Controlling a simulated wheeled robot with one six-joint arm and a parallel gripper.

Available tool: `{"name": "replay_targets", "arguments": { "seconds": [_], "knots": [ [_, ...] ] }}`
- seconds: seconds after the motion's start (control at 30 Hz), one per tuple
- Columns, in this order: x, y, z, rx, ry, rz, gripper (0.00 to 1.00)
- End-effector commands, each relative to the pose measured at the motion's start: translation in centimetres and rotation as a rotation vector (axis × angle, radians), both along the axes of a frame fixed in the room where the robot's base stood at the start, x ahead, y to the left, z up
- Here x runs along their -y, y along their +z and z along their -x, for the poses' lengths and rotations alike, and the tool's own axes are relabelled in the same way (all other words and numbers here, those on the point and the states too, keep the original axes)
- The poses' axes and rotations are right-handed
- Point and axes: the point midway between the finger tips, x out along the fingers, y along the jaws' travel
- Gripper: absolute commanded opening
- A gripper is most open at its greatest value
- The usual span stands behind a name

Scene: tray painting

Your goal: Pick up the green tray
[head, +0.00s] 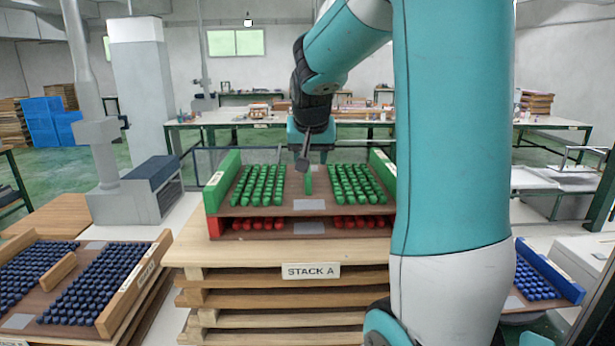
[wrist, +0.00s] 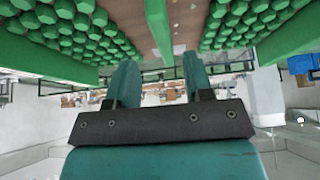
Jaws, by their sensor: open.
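The green tray (head: 221,183) lies on top of the red tray (head: 214,226) on the pallet pile labelled STACK A. It has green end walls, two blocks of green pegs and a green centre bar (head: 308,181). My gripper (head: 303,163) is over the middle of the green tray, near the far end of the centre bar. In the wrist view my gripper (wrist: 158,68) is open with nothing between its fingers. The centre bar (wrist: 159,28) shows there beyond the fingertips, roughly in line with the gap. The gripper appears apart from the bar; the exact distance is unclear.
A wooden-walled tray of dark blue pegs (head: 142,283) stands at the left. A blue tray (head: 548,270) is at the right, partly hidden by my arm. A long workbench (head: 470,124) with small items runs along the back. A grey machine (head: 148,190) stands behind left.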

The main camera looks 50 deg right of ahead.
Motion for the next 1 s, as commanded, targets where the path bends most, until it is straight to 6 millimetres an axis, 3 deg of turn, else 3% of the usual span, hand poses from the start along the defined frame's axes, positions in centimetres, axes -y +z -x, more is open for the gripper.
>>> {"name": "replay_targets", "arguments": {
  "seconds": [0.27,0.6,1.0],
  "knots": [
    [0.8,-1.6,-0.9,-0.003,0.001,-0.003,0.47],
    [2.5,-5.1,-2.8,0.0,0.001,-0.001,0.47],
    [2.6,-5.3,-2.8,0.001,0.002,-0.001,0.47]
  ]
}}
